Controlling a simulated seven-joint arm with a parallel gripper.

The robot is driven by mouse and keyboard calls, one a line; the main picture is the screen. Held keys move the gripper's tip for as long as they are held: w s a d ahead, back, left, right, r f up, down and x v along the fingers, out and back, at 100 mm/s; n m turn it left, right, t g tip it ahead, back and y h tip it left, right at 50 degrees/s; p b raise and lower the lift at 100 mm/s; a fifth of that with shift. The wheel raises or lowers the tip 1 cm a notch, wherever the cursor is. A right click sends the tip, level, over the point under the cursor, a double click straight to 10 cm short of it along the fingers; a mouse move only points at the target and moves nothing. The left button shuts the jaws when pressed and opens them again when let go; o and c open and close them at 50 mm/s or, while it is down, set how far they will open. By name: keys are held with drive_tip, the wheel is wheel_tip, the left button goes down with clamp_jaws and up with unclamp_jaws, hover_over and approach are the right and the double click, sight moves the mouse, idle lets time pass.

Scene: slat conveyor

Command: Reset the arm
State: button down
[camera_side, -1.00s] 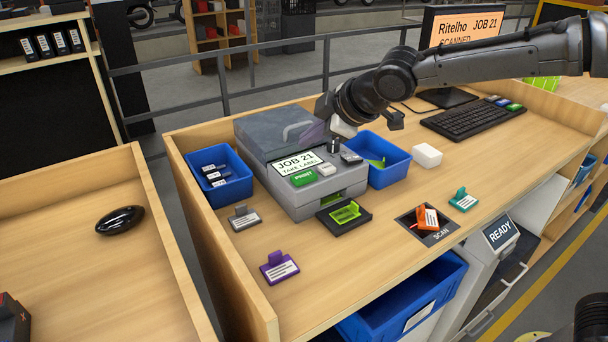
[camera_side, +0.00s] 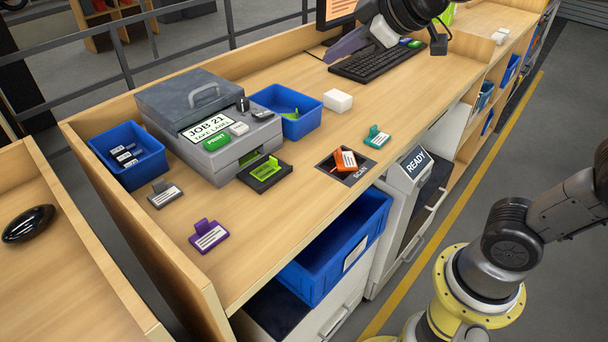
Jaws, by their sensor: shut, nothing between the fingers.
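My gripper (camera_side: 342,50) is at the top of the view, above the back of the bench by the keyboard (camera_side: 370,62). It is shut and empty, with a grey-purple finger part pointing down to the left. The dark wrist above it is cut off by the top edge. The gripper hangs clear of the label printer (camera_side: 190,95), which stands to its left and reads "JOB 21 TAKE LABEL". A green tag (camera_side: 265,168) lies in the black tray at the printer's front.
An orange tag (camera_side: 345,160) lies on the dark scan pad, with a teal tag (camera_side: 376,137) beside it. Purple (camera_side: 208,235) and grey (camera_side: 165,194) tags lie at left. Blue bins (camera_side: 130,155) flank the printer. A white block (camera_side: 338,100) and the monitor (camera_side: 335,12) stand near my gripper.

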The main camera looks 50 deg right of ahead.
drive_tip(key=s+d+f+m+g, duration=0.1)
drive_tip(key=s+f+m+g, duration=0.1)
drive_tip(key=s+f, duration=0.4)
drive_tip(key=s+d+f+m+g, duration=0.1)
drive_tip(key=s+f+m, duration=0.3)
drive_tip(key=s, duration=0.9)
wheel_tip(320, 180, down, 3)
drive_tip(key=shift+r+g, duration=0.2)
drive_tip(key=shift+g, duration=0.5)
